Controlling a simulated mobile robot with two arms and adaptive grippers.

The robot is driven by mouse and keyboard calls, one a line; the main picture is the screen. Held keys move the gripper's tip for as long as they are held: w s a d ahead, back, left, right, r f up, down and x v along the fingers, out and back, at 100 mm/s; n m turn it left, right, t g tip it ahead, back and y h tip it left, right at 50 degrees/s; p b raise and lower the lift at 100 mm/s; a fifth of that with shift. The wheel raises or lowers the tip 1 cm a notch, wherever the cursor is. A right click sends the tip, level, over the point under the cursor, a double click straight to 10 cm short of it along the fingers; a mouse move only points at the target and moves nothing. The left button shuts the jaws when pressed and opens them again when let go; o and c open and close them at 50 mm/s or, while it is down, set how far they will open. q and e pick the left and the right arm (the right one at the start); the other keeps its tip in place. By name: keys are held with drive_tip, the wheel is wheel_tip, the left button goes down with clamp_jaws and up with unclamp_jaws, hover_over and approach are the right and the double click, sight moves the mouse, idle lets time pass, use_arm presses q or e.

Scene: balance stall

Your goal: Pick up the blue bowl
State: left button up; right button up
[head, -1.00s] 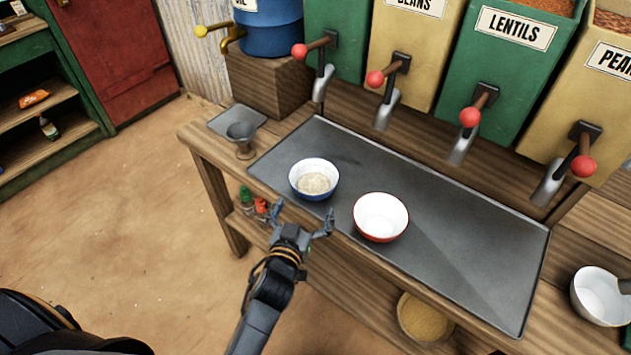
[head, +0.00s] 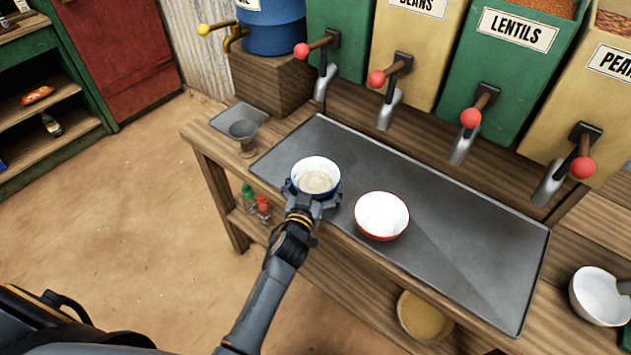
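The blue bowl (head: 316,164), white inside with pale grains in it, sits upright on the left part of the dark metal tray (head: 462,240). My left gripper (head: 314,192) is at the bowl's near side, with one finger on each side of it. The fingers are spread around the bowl's lower wall. Whether they touch it cannot be told, as the bowl's lower front is partly hidden by the gripper. My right gripper is not in view.
A red bowl (head: 382,215), empty, stands close to the right of my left gripper. A small metal cup (head: 244,136) stands at the table's left end. Dispensers with red-knobbed levers line the back. A white bowl (head: 598,296) stands at far right.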

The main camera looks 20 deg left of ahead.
sight(321, 163)
use_arm(q)
drive_tip(key=c, duration=0.9)
drive_tip(key=shift+c, duration=0.2)
drive_tip(key=shift+r, duration=0.15)
drive_tip(key=shift+r, duration=0.2)
wheel_tip(321, 163, up, 2)
drive_tip(key=shift+r+p, duration=0.15)
drive_tip(key=shift+p, duration=0.4)
drive_tip(key=s+r, duration=0.1)
drive_tip(key=r, duration=0.1)
drive_tip(key=s+r, duration=0.4)
drive_tip(key=shift+d+r+p, duration=0.15)
drive_tip(key=shift+d+p, duration=0.15)
drive_tip(key=shift+p, duration=0.1)
drive_tip(key=s+a+r, duration=0.1)
drive_tip(key=s+r, duration=0.1)
drive_tip(key=s, duration=0.6)
drive_tip(key=s+a+r+b, duration=0.1)
drive_tip(key=s+r, duration=0.2)
drive_tip(key=s, duration=0.6)
drive_tip(key=shift+r+m+h, duration=0.3)
drive_tip(key=shift+h, duration=0.1)
